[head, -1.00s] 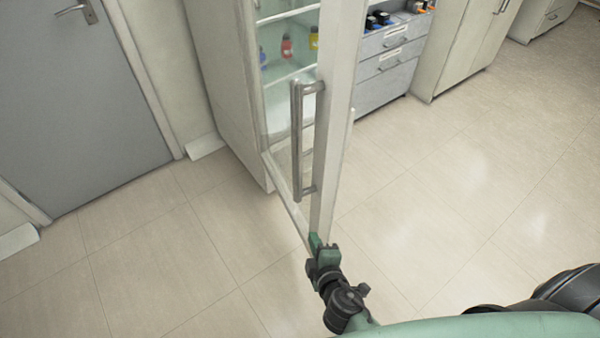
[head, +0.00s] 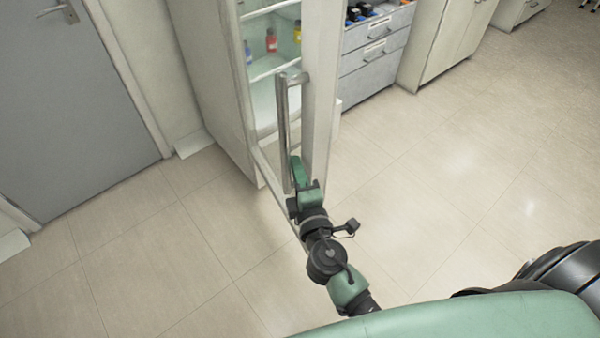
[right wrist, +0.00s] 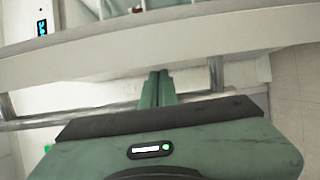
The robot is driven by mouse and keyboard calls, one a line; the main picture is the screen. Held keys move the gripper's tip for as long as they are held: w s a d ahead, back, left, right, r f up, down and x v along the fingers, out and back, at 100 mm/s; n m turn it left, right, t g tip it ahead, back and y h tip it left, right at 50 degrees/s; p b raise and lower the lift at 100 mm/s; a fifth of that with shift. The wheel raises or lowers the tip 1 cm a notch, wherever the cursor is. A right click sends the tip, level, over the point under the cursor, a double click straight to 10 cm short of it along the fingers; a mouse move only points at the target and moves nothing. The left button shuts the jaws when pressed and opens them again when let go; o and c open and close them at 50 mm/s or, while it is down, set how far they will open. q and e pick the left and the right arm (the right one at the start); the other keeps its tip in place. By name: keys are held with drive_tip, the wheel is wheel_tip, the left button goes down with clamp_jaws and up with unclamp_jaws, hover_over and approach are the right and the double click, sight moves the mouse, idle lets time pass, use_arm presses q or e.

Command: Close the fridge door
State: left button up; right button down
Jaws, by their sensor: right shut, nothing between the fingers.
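The fridge (head: 208,85) stands at the upper middle of the head view. Its glass door stands open, with a pale frame (head: 319,90) edge-on to me and a vertical metal handle (head: 283,135). My right gripper (head: 297,160) is shut and empty at the lower end of the handle, in front of the door; whether it touches is unclear. In the right wrist view, the shut fingers (right wrist: 157,85) point at the pale door frame (right wrist: 200,45), with the handle bar (right wrist: 50,120) crossing beside them. My left gripper is not in view.
Bottles (head: 271,40) stand on the fridge shelves. A grey drawer unit (head: 375,65) and pale cabinet (head: 448,40) are to the right. A closed grey room door (head: 75,110) is at left. The tiled floor (head: 440,190) is clear around the fridge door.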

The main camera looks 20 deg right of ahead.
sight(293, 153)
drive_tip(key=w, duration=0.2)
drive_tip(key=w+p, duration=0.1)
drive_tip(key=w, duration=0.1)
drive_tip(key=shift+w+d, duration=0.2)
drive_tip(key=shift+w, duration=0.2)
drive_tip(key=shift+d, duration=0.1)
